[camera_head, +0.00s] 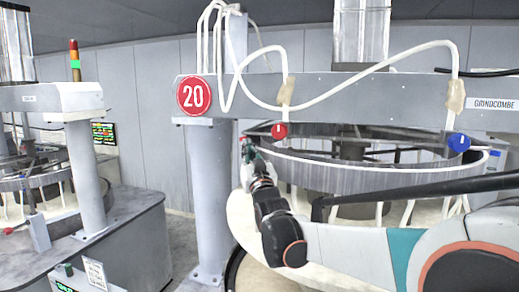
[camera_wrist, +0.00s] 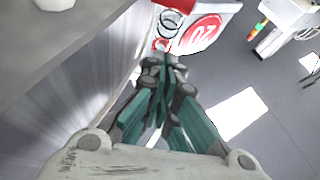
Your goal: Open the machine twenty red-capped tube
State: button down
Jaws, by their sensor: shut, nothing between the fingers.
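A red cap (camera_head: 279,131) is below the beam, at the lower end of a white tube (camera_head: 286,90), by the rim of the large ring. My gripper (camera_head: 248,150) is just left of and slightly below this cap in the head view, apart from it in the picture. In the wrist view my gripper (camera_wrist: 163,62) is shut and empty. Red parts (camera_wrist: 160,44) and a clear ring-shaped piece (camera_wrist: 170,20) lie just beyond its fingertips.
A blue cap (camera_head: 458,142) on another tube is farther right. The big metal ring (camera_head: 370,178) stands under the beam (camera_head: 330,93). A grey column (camera_head: 210,200) is left of my gripper. Another machine (camera_head: 90,190) with a signal light (camera_head: 74,60) stands at left.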

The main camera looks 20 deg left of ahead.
jog(key=shift+w+a+f, duration=0.2)
jog(key=shift+w+a, duration=0.1)
jog(key=shift+w, duration=0.1)
jog(key=shift+a, duration=0.1)
jog(key=shift+r+g, duration=0.15)
jog(key=shift+g, duration=0.15)
